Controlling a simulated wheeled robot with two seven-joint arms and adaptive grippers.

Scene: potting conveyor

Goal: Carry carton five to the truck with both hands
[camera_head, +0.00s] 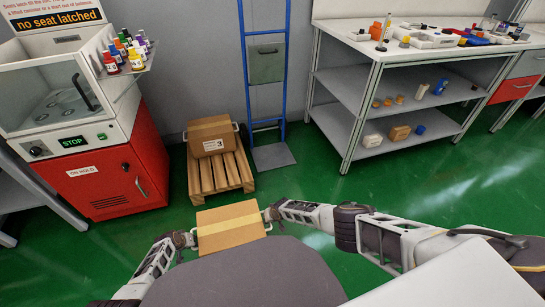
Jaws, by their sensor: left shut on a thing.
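A brown carton (230,230) with a pale tape strip and white side handles is in front of me, above my dark base. Its number is not visible, so I cannot tell which carton it is. My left gripper (190,239) is shut on the carton's left handle. My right gripper (269,215) is at the right handle; its fingers are too small to read. The blue hand truck (287,70) stands upright against the back wall, its grey toe plate (273,157) on the floor and bare.
A carton labelled 3 (211,133) sits on a wooden pallet (206,182) left of the truck. A red and white machine (92,155) stands at the left. A shelved workbench (355,105) stands at the right. Green floor (300,185) is open between the carton and the truck.

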